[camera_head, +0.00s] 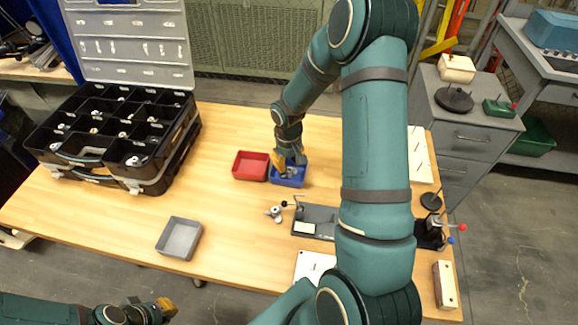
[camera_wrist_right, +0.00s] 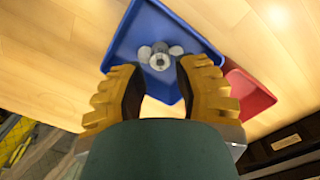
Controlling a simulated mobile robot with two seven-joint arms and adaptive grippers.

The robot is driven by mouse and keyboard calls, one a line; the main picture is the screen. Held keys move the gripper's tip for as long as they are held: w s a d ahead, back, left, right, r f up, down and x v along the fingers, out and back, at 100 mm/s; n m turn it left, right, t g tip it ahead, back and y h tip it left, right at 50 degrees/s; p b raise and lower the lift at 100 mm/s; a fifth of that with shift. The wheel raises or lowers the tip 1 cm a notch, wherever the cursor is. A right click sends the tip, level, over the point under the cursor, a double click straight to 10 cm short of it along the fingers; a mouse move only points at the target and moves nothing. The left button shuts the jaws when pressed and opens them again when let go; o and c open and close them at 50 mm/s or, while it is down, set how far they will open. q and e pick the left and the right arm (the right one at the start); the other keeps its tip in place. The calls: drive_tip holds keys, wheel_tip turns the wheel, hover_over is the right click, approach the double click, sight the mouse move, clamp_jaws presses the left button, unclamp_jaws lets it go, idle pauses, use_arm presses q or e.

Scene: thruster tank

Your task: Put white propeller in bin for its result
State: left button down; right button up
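A pale grey-white propeller (camera_wrist_right: 160,56) with a darker hub lies in the blue bin (camera_wrist_right: 130,45), seen in the right wrist view. My right gripper (camera_wrist_right: 162,85) is over that bin, its two yellow-backed fingers apart, with no contact on the propeller visible. In the head view the gripper (camera_head: 290,166) covers part of the blue bin (camera_head: 289,182). Another small greyish-white piece, seemingly a propeller (camera_head: 275,213), is on the table beside a dark fixture (camera_head: 315,222). My left gripper (camera_head: 160,308) is at the lower left, away from the table items; its fingers are unclear.
A red bin (camera_head: 250,166) stands directly left of the blue one. A grey tray (camera_head: 180,238) is at the front left. An open black compartment case (camera_head: 115,135) holds several small parts. A black stand (camera_head: 432,235) is at the right. The table's middle left is clear.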

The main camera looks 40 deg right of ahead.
wheel_tip(320, 180, up, 9)
drive_tip(key=p, duration=0.1)
drive_tip(key=shift+r, duration=0.15)
idle(0.5)
